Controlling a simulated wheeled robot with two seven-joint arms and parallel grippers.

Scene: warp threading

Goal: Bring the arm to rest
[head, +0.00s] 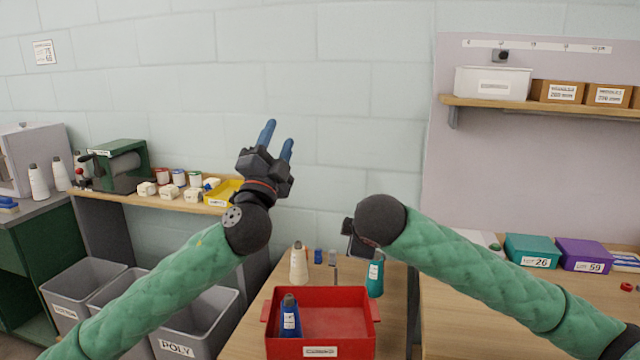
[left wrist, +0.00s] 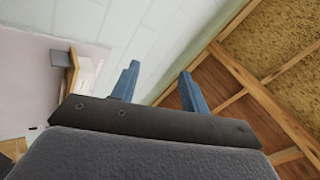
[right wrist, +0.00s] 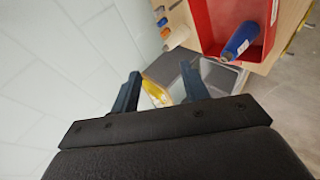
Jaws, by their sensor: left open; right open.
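My left gripper (head: 277,139) is raised in front of the wall in the head view. Its two blue fingers stand apart and point upward, with nothing between them. In the left wrist view the open fingers (left wrist: 158,84) point toward the wall and the wooden ceiling. My right arm comes in from the right in the head view, and its wrist hides most of the gripper there. In the right wrist view the right gripper (right wrist: 163,88) is open and empty, its fingers apart above the bins' side of the room.
A red tray (head: 360,337) holding a blue cone (head: 289,318) sits on the middle table. A cream cone (head: 298,264) and a teal cone (head: 375,275) stand behind it. Grey bins (head: 190,322) stand left; a shelf (head: 540,105) hangs right.

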